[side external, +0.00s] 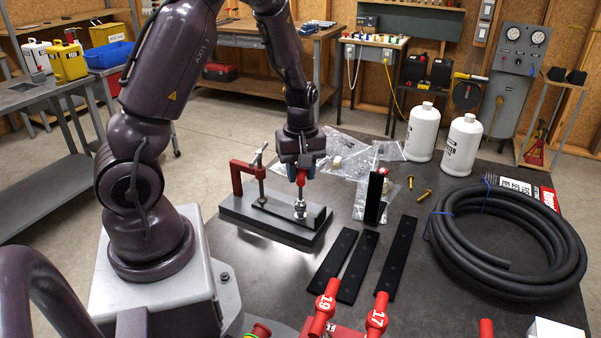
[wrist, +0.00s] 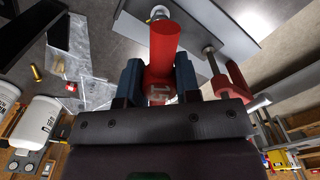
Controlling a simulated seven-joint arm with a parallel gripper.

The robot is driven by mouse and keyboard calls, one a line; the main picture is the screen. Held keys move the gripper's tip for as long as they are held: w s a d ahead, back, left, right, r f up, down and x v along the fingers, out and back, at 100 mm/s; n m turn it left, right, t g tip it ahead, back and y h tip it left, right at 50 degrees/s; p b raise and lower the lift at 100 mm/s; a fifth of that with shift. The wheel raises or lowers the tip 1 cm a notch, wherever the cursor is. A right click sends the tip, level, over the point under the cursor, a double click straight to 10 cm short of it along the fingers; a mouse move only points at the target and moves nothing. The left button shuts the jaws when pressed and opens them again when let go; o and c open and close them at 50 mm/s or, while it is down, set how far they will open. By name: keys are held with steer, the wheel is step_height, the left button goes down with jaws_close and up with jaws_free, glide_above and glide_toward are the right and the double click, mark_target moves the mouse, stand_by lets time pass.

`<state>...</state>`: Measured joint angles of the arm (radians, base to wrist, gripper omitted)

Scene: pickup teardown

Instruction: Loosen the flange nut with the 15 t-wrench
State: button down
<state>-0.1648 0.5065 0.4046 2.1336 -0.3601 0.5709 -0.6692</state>
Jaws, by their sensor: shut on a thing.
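My gripper (side external: 301,170) is shut on the red handle of the 15 t-wrench (wrist: 165,40); the number 15 shows between the blue fingertips in the wrist view (wrist: 160,78). In the side view the wrench (side external: 300,182) hangs upright, its metal lower end over the stud area of a grey fixture (side external: 268,228). The fixture also shows in the wrist view (wrist: 230,35). A round metal part (wrist: 158,13) shows beyond the handle's far end. The flange nut is not clearly distinguishable, and I cannot tell whether the socket is seated on it.
A red clamp (side external: 238,178) stands on the fixture, left of the wrench. An upright black block (side external: 375,198) is close on the right. Red wrenches marked 19 (side external: 323,304) and 17 (side external: 377,319) lie in front by black strips. A black hose coil (side external: 505,285) fills the right.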

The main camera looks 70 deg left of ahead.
steer(key=shift+r, duration=2.05)
